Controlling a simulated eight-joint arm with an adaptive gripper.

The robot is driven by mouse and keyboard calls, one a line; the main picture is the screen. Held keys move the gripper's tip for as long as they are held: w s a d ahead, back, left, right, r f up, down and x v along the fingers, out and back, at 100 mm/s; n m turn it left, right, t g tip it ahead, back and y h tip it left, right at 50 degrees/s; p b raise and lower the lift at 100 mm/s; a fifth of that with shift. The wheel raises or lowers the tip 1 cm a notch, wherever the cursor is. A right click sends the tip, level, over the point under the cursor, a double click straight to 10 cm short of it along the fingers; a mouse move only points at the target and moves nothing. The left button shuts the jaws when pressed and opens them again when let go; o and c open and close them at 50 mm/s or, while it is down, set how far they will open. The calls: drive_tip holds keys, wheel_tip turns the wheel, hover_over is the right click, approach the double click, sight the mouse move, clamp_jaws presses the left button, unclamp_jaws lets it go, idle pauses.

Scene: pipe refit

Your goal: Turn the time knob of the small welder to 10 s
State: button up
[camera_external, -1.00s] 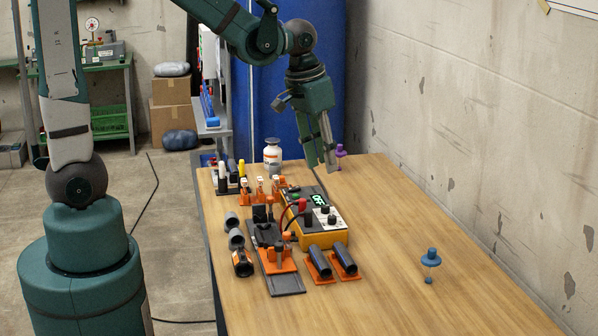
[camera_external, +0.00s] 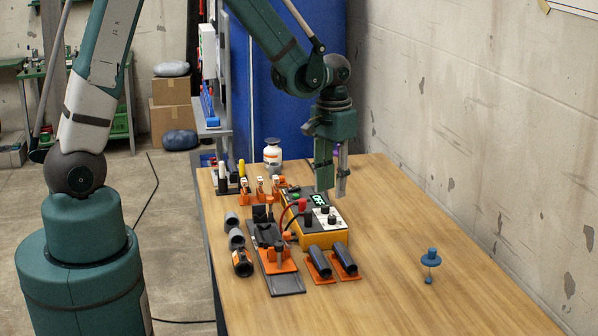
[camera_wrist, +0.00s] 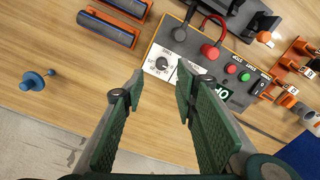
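The small welder (camera_external: 318,238) is a yellow box with a grey top on the table. Its green-lit display (camera_external: 318,199) seems to read OFF. Two dark knobs on white scales show on its top, the nearer knob (camera_external: 332,219) and the farther knob (camera_external: 325,210). In the wrist view, one knob (camera_wrist: 162,64) shows between my fingertips and beyond them; the other is mostly hidden by the right finger. I cannot read the scales or tell which is the time knob. My gripper (camera_external: 330,193) is open and empty, pointing down above the welder's far right side, apart from the knobs.
Two dark tubes in orange holders (camera_external: 345,258) lie just in front of the welder. An orange and black clamp fixture (camera_external: 275,262) stands left, with red and black leads (camera_external: 299,207) nearby. A blue knobbed piece (camera_external: 431,257) stands right. The table's right side is mostly clear.

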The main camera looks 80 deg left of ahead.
sight(332, 217)
drive_tip(key=shift+a+f, duration=0.25)
drive_tip(key=shift+f, duration=0.15)
drive_tip(key=shift+f, duration=0.1)
drive_tip(key=shift+f+b, duration=0.3)
drive_tip(key=shift+f, duration=3.45)
drive_tip(key=c, duration=0.9)
